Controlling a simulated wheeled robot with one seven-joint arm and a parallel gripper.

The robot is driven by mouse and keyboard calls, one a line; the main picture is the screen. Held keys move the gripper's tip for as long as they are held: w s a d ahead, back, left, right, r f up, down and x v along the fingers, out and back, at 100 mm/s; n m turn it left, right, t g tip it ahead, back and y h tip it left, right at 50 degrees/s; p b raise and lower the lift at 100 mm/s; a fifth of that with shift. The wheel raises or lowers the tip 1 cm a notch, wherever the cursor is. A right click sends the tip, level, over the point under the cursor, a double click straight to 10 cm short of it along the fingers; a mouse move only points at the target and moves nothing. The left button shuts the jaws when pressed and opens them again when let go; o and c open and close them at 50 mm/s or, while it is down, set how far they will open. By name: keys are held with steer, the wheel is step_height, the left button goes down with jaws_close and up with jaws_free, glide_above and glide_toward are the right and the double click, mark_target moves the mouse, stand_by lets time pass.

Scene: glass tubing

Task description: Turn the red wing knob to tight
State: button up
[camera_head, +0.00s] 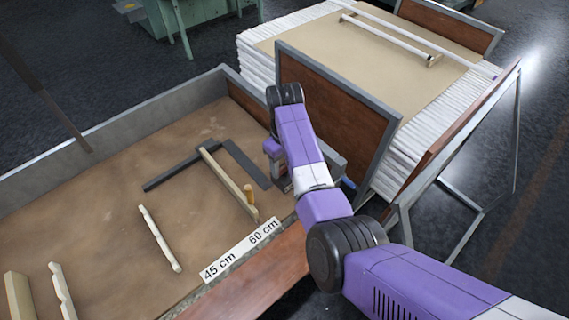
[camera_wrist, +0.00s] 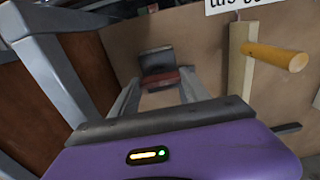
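The red wing knob (camera_wrist: 168,79) shows in the wrist view as a short red bar against a dark grey block (camera_wrist: 157,61). My gripper (camera_wrist: 160,84) points at it, with its two grey fingers apart, one near each end of the red bar. I cannot tell whether the fingertips touch it. In the head view my gripper (camera_head: 284,184) is low over the right end of the sand-coloured bed, mostly hidden by my purple arm. The knob cannot be made out there.
A length sign (camera_head: 241,250) lies at the front edge. A brown panel (camera_head: 335,115) rises close behind and right. Pale rods lie farther left.

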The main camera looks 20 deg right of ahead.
steer(key=c, duration=0.4)
steer(key=shift+r, duration=0.1)
steer(key=m+p, duration=0.2)
steer(key=m, duration=0.2)
steer(key=m+p, duration=0.1)
steer(key=m, duration=0.3)
steer(key=shift+m, duration=0.3)
steer(key=m+p, duration=0.1)
steer(key=m, duration=0.3)
steer(key=shift+w+m, duration=0.1)
steer(key=shift+m, duration=2.6)
